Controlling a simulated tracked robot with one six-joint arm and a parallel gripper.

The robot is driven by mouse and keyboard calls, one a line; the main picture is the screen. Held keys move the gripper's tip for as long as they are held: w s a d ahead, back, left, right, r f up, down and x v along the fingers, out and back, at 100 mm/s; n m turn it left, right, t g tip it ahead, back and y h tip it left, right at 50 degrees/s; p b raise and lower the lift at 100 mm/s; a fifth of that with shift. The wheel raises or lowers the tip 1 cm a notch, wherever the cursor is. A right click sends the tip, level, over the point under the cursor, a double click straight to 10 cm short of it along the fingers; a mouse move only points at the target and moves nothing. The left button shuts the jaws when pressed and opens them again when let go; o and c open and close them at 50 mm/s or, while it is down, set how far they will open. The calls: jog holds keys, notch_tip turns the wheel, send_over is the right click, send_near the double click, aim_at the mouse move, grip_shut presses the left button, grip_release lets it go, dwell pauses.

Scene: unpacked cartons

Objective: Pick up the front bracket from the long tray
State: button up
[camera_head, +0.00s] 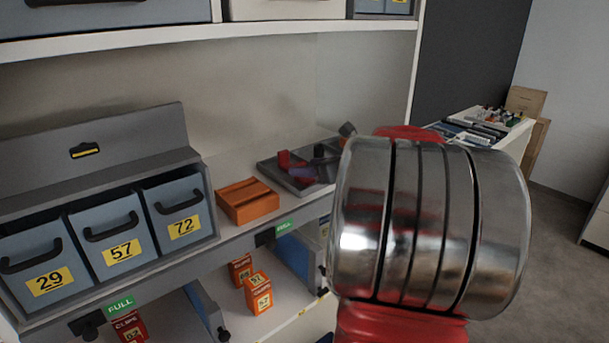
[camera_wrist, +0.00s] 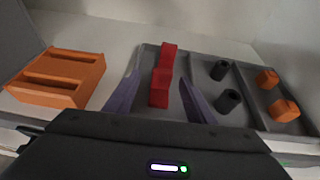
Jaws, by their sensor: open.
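The long grey tray (camera_wrist: 243,68) lies on the shelf and is split into compartments. In its left compartment are red brackets, a front one (camera_wrist: 160,88) and one behind it (camera_wrist: 168,53), close together in a line. My gripper (camera_wrist: 160,80) is open, with a purple-grey finger on either side of the front bracket; I cannot tell whether they touch it. In the head view the tray (camera_head: 273,174) shows beyond my arm, with red pieces (camera_head: 284,159) in it. My gripper (camera_head: 322,168) is over the tray there, partly hidden by my arm.
Black cylinders (camera_wrist: 229,101) stand in the tray's middle compartment and orange pieces (camera_wrist: 284,109) in the right one. An orange slotted block (camera_wrist: 59,77) sits left of the tray. Grey numbered bins (camera_head: 108,236) stand farther left. An upper shelf (camera_head: 210,37) overhangs.

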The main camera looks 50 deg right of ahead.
aim_at(301, 162)
jog(key=x, duration=0.4)
jog(key=shift+w+d+f, duration=0.1)
jog(key=shift+w+d, duration=0.05)
jog(key=shift+d, duration=0.05)
dwell(0.3)
jog(key=c, duration=1.1)
notch_tip(301, 162, up, 10)
dwell(0.7)
